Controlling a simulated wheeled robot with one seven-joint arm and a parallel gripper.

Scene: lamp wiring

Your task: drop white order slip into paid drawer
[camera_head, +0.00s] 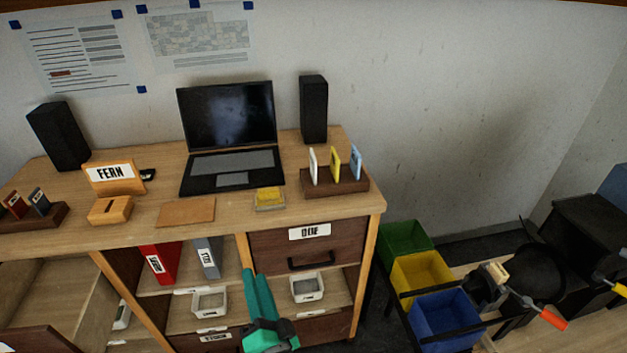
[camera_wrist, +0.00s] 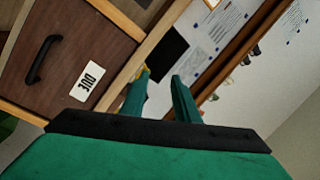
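A white slip (camera_head: 313,167) stands upright in a dark brown slotted rack (camera_head: 335,188) on the desk's right side, beside a yellow slip (camera_head: 335,163) and a blue slip (camera_head: 356,161). My teal gripper (camera_head: 256,274) is in front of the desk, below the desktop and away from the rack. In the wrist view my gripper (camera_wrist: 158,82) shows two separated fingers with nothing held between them. A drawer labelled DUE (camera_head: 309,250) is shut; it also shows in the wrist view (camera_wrist: 60,62). A lower drawer (camera_head: 215,338) has a label I cannot read; no PAID label is legible.
A laptop (camera_head: 230,135), two black speakers (camera_head: 314,108), a FERN sign (camera_head: 112,175) and a yellow pad (camera_head: 268,196) occupy the desktop. Shelves below hold binders (camera_head: 160,263) and white bins (camera_head: 308,287). Green, yellow and blue crates (camera_head: 443,312) stand at the right.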

